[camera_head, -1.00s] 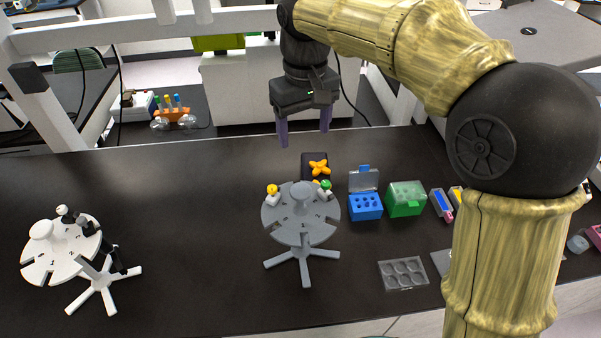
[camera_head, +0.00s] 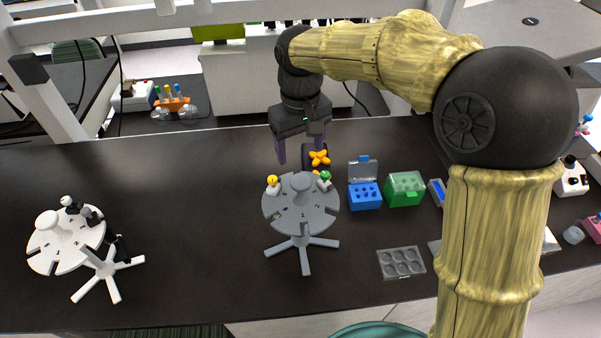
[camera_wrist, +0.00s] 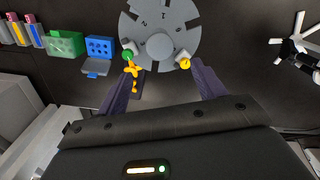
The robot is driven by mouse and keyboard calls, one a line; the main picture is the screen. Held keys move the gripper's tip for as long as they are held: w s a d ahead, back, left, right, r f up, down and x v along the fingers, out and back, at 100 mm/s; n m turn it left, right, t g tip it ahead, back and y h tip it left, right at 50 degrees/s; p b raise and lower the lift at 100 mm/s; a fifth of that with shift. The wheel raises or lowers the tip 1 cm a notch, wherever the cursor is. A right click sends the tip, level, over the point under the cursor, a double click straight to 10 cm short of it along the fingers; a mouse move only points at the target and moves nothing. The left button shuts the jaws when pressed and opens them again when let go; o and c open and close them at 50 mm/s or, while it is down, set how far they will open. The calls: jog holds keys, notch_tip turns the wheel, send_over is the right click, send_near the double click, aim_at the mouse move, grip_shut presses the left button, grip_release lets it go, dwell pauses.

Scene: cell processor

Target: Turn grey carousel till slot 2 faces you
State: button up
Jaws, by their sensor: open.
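The grey carousel (camera_head: 301,228) stands upright on splayed legs near the middle of the bench, with a round central knob (camera_head: 300,185) and a notched rim. Small numbers are printed on its top; a 1 seems to be on the near side, and the others are too small to read surely. A yellow-topped piece (camera_head: 272,183) and a green-topped piece (camera_head: 324,178) sit at its far rim. My gripper (camera_head: 302,152) is open and empty, above and behind that far rim. In the wrist view, its fingers (camera_wrist: 163,72) point toward the carousel (camera_wrist: 185,52), apart from it.
A black box with an orange cross-shaped knob (camera_head: 319,158) is close behind the carousel. Blue (camera_head: 365,200) and green (camera_head: 405,190) boxes stand right, with a clear well tray (camera_head: 401,263) in front. A white carousel (camera_head: 52,262) stands far left; the bench between is clear.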

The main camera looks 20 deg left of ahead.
aim_at(301, 180)
notch_tip(301, 180, down, 10)
jog(key=shift+p, duration=1.15)
jog(key=c, duration=1.4)
